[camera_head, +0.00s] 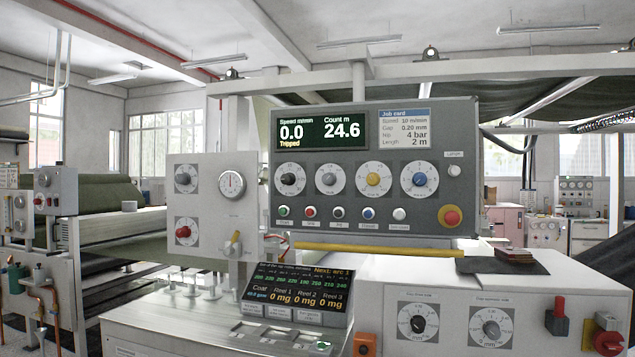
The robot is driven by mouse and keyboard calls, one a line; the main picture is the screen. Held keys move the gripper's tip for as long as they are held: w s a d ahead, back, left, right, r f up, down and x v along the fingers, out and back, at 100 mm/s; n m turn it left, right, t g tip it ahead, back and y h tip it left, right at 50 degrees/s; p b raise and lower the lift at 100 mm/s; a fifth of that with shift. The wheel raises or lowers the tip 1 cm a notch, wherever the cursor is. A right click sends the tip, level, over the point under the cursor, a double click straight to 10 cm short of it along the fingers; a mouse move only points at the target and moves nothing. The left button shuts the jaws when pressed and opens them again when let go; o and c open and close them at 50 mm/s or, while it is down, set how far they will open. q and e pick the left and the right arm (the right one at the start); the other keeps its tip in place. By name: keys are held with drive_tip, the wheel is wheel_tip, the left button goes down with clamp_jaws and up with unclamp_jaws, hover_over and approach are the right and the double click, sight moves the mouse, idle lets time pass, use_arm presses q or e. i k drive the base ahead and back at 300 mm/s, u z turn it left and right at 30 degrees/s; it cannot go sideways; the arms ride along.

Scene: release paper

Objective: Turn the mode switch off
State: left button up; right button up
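No control in view has a label I can read as the mode switch. On the left white panel are a black rotary knob (184,178) and, below it, a red rotary knob (184,231), each on a grey plate. The dark console (440,135) carries a row of dials with black, grey, yellow and blue knobs, and a row of small push buttons beneath. Its display (320,130) reads speed 0.0, "Tripped", count 24.6. Neither of my grippers shows.
A red mushroom button (450,216) on yellow is at the console's lower right. A yellow bar (380,250) runs below the console. A tilted dark screen (298,292) stands below left. Red switches (608,343) are at the lower right cabinet. A gauge (231,184) is beside the left knobs.

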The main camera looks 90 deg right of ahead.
sight(328, 179)
drive_tip(key=u, duration=1.3)
drive_tip(key=i, duration=0.1)
drive_tip(key=z, duration=2.3)
drive_tip(key=i, duration=0.2)
drive_tip(key=z, duration=1.75)
drive_tip(key=k, duration=0.45)
drive_tip(key=z, duration=0.4)
drive_tip(key=i, duration=1.45)
drive_tip(key=u, duration=0.35)
